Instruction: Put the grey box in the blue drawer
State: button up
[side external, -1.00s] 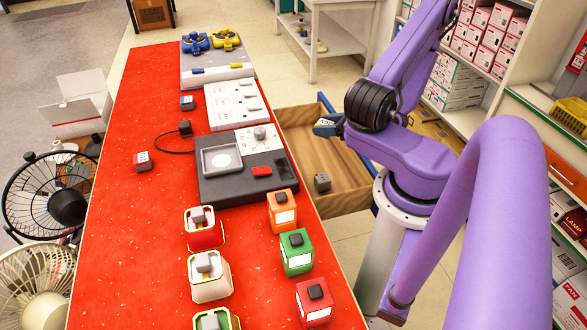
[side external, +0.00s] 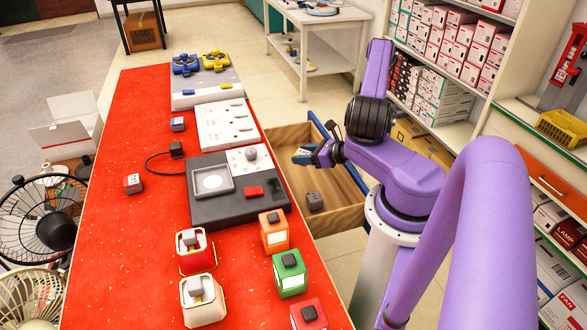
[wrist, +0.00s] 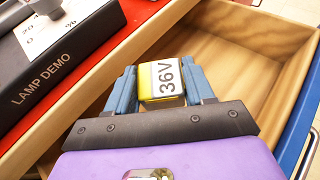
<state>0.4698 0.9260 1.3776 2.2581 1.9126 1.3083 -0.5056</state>
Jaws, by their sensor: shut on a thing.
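The drawer (side external: 345,150) stands open beside the red table, with a blue front and a wooden inside. A small dark grey box (side external: 315,201) lies on its floor near the near end. My gripper (side external: 303,156) is over the drawer's farther part. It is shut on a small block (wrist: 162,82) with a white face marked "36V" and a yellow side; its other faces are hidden. In the wrist view the blue fingers of my gripper (wrist: 162,85) press its two sides, above the drawer. The grey box is not visible in the wrist view.
The red table (side external: 130,250) bears a dark lamp-demo panel (side external: 235,208) along the drawer side. Orange (side external: 274,238) and green (side external: 289,278) blocks stand near its edge. Shelves with boxes (side external: 440,60) stand behind the arm. The drawer floor has free room.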

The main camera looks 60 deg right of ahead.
jog(key=w+d+f, duration=0.1)
jog(key=f, duration=0.1)
jog(key=w+d+f, duration=0.1)
jog(key=w+f, duration=0.1)
jog(key=w+d+f, duration=0.1)
jog(key=w+f, duration=0.1)
jog(key=shift+w+d+f, duration=0.15)
jog(key=shift+d+f, duration=0.1)
jog(key=shift+d, duration=0.15)
jog(key=shift+w+d+f, duration=0.1)
jog(key=shift+f, duration=1.55)
jog(key=shift+f, duration=0.6)
jog(key=o, duration=1)
jog(key=shift+o, duration=0.2)
